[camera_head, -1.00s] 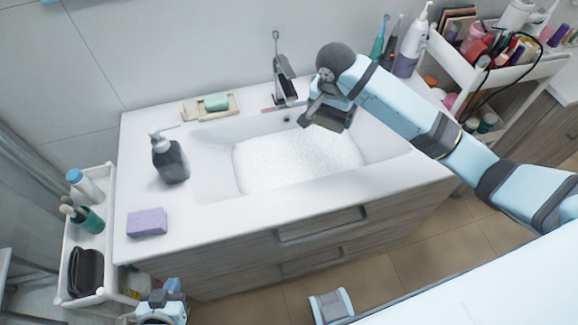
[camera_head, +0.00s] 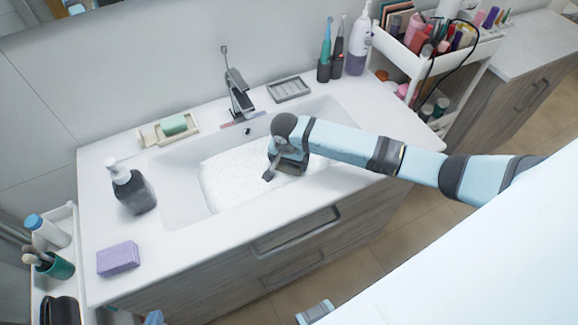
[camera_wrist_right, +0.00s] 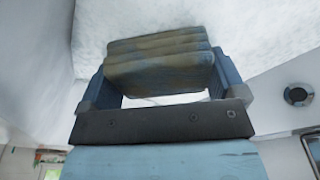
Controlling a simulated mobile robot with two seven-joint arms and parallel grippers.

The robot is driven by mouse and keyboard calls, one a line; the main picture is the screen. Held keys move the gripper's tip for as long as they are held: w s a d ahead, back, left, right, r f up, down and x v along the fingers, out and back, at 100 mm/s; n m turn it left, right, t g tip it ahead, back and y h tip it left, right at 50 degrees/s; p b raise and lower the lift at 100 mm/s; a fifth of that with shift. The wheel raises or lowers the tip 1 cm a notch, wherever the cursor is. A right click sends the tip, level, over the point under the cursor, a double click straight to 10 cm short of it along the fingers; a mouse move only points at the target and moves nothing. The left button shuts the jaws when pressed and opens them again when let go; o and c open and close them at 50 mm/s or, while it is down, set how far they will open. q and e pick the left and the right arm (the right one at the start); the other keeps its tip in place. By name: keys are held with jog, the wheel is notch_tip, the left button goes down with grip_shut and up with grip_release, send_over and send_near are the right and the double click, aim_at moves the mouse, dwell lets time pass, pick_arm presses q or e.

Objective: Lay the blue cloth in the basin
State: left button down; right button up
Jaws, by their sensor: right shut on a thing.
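My right gripper (camera_head: 276,170) is low over the right part of the white basin (camera_head: 180,200), close to the white foam (camera_head: 232,178) that fills it. In the right wrist view its fingers (camera_wrist_right: 160,80) are shut on a folded, layered bundle (camera_wrist_right: 160,62) with dull tan and blue-grey faces. I take this to be the blue cloth; no other cloth shows. The foam (camera_wrist_right: 250,25) lies behind the bundle, and I cannot tell whether they touch.
The tap (camera_head: 238,95) stands behind the basin. A soap bar on a dish (camera_head: 174,125), a dark pump bottle (camera_head: 133,190) and a purple sponge (camera_head: 118,258) are to the left. An empty grey tray (camera_head: 290,89) and a filled white cart (camera_head: 410,62) are to the right.

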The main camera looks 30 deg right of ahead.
aim_at(289, 167)
jog(key=shift+f, duration=1.7)
jog(key=shift+f, duration=0.15)
jog(key=o, duration=0.6)
jog(key=r, duration=0.4)
jog(key=a+r, duration=0.1)
jog(key=r, duration=0.3)
jog(key=s+r, duration=0.1)
jog(key=r, duration=0.3)
jog(key=shift+s+a+r, duration=0.1)
jog(key=shift+a, duration=0.1)
